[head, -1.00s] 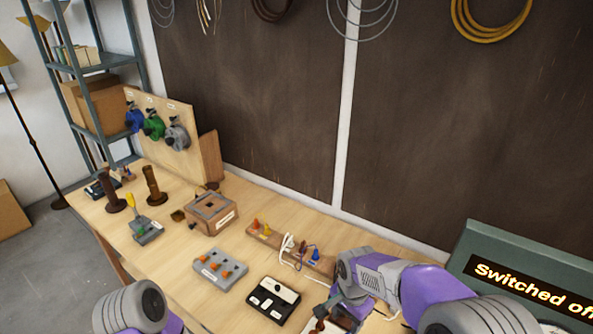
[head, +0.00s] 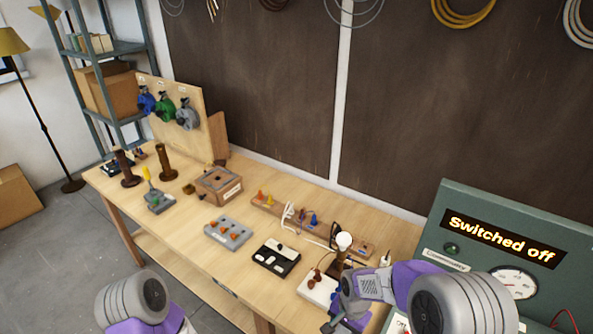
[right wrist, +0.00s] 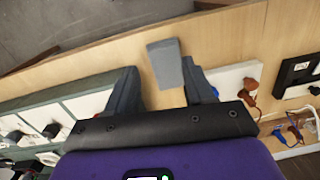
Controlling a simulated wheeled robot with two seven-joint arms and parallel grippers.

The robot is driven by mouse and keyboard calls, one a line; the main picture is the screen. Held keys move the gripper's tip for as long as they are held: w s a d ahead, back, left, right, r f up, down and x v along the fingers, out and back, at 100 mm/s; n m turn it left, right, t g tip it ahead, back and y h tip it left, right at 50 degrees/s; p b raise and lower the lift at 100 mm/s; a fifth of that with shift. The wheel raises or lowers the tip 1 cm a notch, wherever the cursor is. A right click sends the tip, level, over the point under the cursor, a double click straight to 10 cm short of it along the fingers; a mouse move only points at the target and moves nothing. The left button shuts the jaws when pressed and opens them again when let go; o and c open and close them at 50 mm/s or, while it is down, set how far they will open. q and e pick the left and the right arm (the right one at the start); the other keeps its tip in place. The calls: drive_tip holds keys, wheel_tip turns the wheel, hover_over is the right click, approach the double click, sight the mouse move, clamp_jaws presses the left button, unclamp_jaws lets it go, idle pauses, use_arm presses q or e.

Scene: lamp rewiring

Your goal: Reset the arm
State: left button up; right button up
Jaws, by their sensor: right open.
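My right arm comes in from the lower right of the head view. Its gripper (head: 340,318) is low at the table's front edge, in front of a white board (head: 313,290) with brown parts. In the right wrist view the right gripper (right wrist: 160,85) is open, its dark fingers apart over the wooden table. A pale grey flat piece (right wrist: 165,62) shows between the fingers; I cannot tell whether it is held or part of the gripper. Only grey and purple links of my left arm show at the lower left; its gripper is out of view.
A white bulb (head: 344,241) stands upright behind the right gripper. A green panel (head: 490,225) reading "Switched off" stands at the right. A black switch box (head: 276,258), a grey block (head: 228,232) and a wooden box (head: 218,186) stand on the table (head: 190,230).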

drive_tip(key=s+a+f+n+y, duration=0.3)
drive_tip(key=s+f+n, duration=0.2)
drive_tip(key=s+f, duration=1.1)
use_arm(q)
wheel_tip(320, 180, down, 12)
drive_tip(key=b, duration=1.1)
drive_tip(key=shift+r+b, duration=0.15)
drive_tip(key=shift+b, duration=0.25)
use_arm(e)
wheel_tip(320, 180, down, 13)
drive_tip(key=w, duration=0.1)
drive_tip(key=shift+d+t, duration=0.15)
drive_tip(key=shift+t, duration=0.25)
use_arm(q)
drive_tip(key=shift+s, duration=0.1)
use_arm(e)
drive_tip(key=shift+r, duration=0.1)
drive_tip(key=shift+c, duration=1)
use_arm(q)
drive_tip(key=shift+d, duration=0.15)
use_arm(e)
drive_tip(key=shift+d, duration=0.1)
